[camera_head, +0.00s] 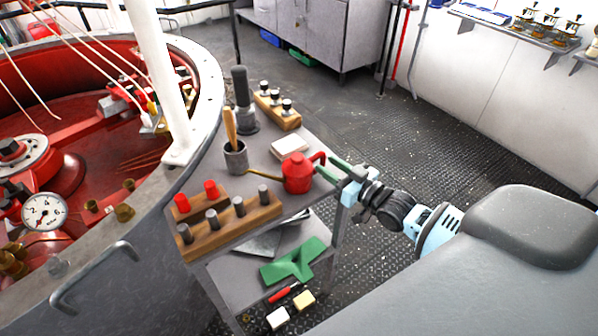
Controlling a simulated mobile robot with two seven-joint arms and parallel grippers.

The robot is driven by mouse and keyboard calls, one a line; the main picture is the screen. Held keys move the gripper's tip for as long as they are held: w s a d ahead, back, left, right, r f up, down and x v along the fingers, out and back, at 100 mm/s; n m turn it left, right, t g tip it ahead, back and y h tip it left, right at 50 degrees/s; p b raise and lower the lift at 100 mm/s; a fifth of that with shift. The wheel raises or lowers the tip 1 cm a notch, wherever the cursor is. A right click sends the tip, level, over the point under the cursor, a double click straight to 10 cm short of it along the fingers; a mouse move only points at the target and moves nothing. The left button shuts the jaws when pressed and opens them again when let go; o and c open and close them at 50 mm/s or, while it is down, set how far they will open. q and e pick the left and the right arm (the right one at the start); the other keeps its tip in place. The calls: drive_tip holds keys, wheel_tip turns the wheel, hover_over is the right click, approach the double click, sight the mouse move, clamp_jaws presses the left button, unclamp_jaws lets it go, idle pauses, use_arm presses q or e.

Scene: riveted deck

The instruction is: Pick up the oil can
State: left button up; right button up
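The oil can (297,175) is red with a round body, a thin brass-coloured spout pointing left and a red handle on its right side. It stands upright on the top of the grey cart (262,155), near the right edge. My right gripper (325,169) comes in from the right at about the can's height. Its two green fingers are spread apart, with the tips close to the handle side of the can. I cannot tell whether they touch the handle. My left gripper is not in view.
Near the can are a white block (291,146), a grey cup with a wooden handle (235,158) and wooden blocks with pegs (230,228). A dark-handled tool (242,100) stands behind. The large red-lined vessel (215,95) borders the cart's left.

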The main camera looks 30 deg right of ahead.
sight(323, 159)
drive_tip(key=shift+x, duration=1.6)
drive_tip(key=shift+d, duration=0.1)
clamp_jaws()
